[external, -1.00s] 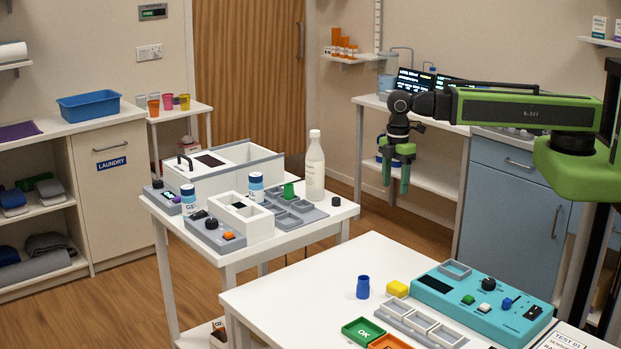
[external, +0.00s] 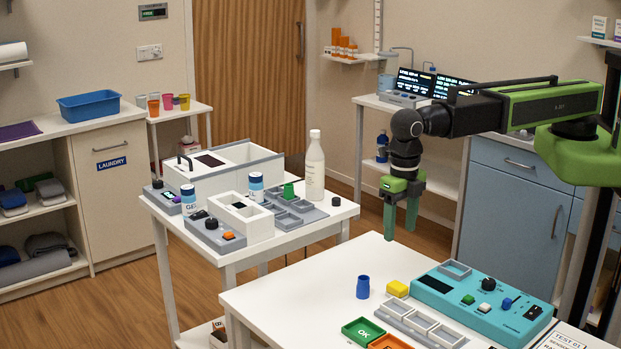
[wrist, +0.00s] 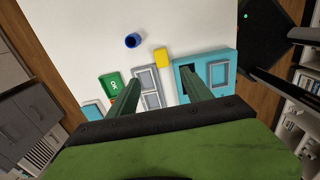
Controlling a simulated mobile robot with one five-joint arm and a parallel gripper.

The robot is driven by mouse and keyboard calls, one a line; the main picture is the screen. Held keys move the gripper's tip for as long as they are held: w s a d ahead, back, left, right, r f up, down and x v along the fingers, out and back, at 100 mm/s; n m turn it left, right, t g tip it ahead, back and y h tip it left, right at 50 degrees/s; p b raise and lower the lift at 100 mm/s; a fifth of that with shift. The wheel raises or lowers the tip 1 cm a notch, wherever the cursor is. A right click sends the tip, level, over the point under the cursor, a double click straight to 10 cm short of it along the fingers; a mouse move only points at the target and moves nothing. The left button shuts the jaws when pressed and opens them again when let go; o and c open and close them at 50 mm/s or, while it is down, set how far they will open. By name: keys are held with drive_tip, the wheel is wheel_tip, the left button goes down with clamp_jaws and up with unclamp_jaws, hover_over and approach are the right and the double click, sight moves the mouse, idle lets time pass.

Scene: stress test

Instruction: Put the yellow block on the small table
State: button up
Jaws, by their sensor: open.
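The yellow block (external: 397,289) lies on the front white table (external: 290,280), between a blue cup-like piece and a teal control box. It also shows in the wrist view (wrist: 162,57), ahead of and between my finger tips. My gripper (external: 399,230) is open and empty, pointing down, above the far part of the front table and apart from the block. Two other white tables show: a middle one (external: 335,213) full of devices, and a small one (external: 192,107) with coloured cups by the wall. I cannot tell which one the task calls the small table.
The blue piece (external: 363,287) stands left of the block. The teal control box (external: 485,303) is close on its right, a grey divided tray (external: 420,322) in front, with a green tray (external: 362,331) beside it. A white bottle (external: 315,166) stands on the middle table.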

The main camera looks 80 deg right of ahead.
drive_tip(key=b, duration=1.1)
approach(398, 285)
drive_tip(key=f, duration=0.5)
drive_tip(key=shift+w+f, duration=0.2)
drive_tip(key=shift+w, duration=0.15)
drive_tip(key=shift+r, duration=0.1)
drive_tip(key=f+b, duration=0.5)
drive_tip(key=shift+s+f, duration=0.15)
drive_tip(key=shift+s, duration=0.2)
clamp_jaws()
